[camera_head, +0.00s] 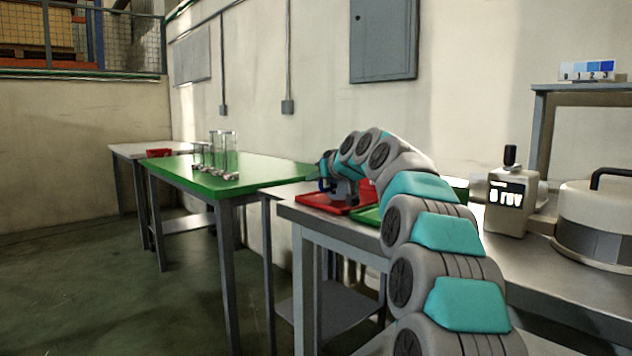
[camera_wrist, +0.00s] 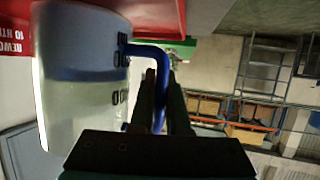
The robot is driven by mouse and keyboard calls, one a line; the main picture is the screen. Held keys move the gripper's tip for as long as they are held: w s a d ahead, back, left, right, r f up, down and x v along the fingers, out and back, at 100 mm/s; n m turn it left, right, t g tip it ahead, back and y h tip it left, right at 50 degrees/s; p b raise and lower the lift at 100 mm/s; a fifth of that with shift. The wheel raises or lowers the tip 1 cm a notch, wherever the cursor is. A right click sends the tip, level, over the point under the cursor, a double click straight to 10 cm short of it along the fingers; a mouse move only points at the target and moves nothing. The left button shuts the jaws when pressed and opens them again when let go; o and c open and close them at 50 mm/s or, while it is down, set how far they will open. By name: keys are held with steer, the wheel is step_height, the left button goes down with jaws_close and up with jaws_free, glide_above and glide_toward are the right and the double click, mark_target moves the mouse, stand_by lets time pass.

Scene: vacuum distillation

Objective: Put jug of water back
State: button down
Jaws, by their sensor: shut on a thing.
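The jug, a pale translucent vessel (camera_wrist: 75,85) with dark markings and a blue handle (camera_wrist: 160,58), fills the left of the wrist view. My gripper (camera_wrist: 161,82) is shut on the blue handle, with its two dark fingers on either side of it. In the head view my gripper is at the end of my arm, over a red tray (camera_head: 318,202) on the metal bench. My arm hides most of the jug there. I cannot tell whether the jug touches the tray.
A green tray (camera_head: 368,216) lies beside the red one. A green table (camera_head: 190,178) to the left holds several glass cylinders (camera_head: 222,150). On the bench to the right stand a display device (camera_head: 511,203) and a round lidded vessel (camera_head: 590,235).

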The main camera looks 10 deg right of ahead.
steer(key=shift+f, duration=0.4)
steer(key=c, duration=0.9)
jaws_free()
steer(key=v, duration=1.2)
steer(key=shift+b, duration=0.45)
